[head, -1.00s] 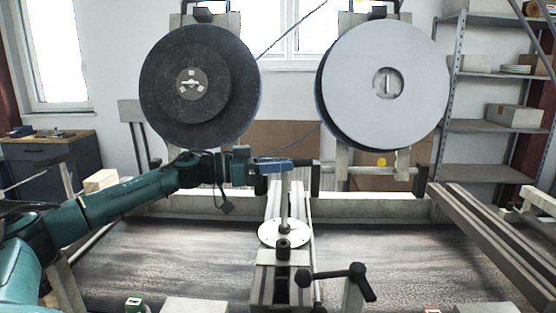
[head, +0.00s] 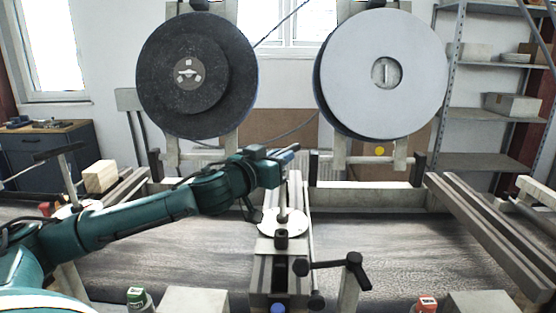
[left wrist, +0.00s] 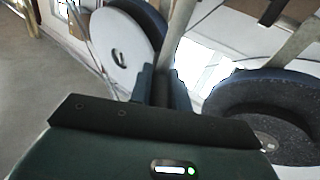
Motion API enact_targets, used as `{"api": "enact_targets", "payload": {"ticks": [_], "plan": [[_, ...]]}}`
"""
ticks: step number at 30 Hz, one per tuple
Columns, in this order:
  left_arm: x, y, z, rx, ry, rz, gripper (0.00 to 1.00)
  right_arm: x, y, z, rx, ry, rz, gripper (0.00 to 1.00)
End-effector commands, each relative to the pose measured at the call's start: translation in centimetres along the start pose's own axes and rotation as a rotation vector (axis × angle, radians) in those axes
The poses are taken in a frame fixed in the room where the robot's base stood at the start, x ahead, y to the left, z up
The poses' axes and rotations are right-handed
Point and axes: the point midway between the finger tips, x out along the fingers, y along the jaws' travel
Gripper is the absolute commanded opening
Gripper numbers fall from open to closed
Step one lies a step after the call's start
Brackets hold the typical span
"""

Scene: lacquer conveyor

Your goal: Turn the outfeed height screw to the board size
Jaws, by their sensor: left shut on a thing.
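The height screw in the middle is a thin upright rod (head: 283,195) rising from a round white dial (head: 270,220) on a grey rail. My left gripper (head: 286,157) is at the top of this rod, shut on its handle, which is mostly hidden behind the fingers. In the left wrist view a pale bar (left wrist: 183,40) runs up from between the dark fingers. A second screw with a T-shaped handle (head: 58,152) stands at the far left, its dial partly behind my arm. The dial's reading is too small to tell. My right gripper is out of view.
A black crank (head: 335,265) stands just right of the rail's near end. A dark and a pale grey wheel (head: 385,75) stand behind. The dark belt right of the rail is clear.

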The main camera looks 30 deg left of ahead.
Motion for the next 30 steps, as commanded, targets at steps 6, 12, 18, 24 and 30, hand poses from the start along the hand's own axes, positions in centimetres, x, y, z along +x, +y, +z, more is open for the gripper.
{"api": "enact_targets", "payload": {"ticks": [6, 12, 18, 24, 30], "plan": [[0.02, 0.10, 0.09, -0.001, 0.002, -0.047, 0.00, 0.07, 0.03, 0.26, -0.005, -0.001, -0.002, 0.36], [0.03, 0.05, 0.05, 0.000, 0.003, -0.058, 0.00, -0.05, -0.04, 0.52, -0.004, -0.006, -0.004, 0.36], [0.03, 0.01, 0.03, 0.000, 0.004, -0.059, 0.00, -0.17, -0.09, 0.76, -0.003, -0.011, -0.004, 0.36], [0.04, 0.00, 0.00, 0.000, 0.004, -0.059, 0.31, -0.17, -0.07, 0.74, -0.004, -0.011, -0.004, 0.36], [0.03, 0.02, -0.02, 0.000, 0.004, -0.058, 0.40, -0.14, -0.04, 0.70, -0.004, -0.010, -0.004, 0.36]]}}
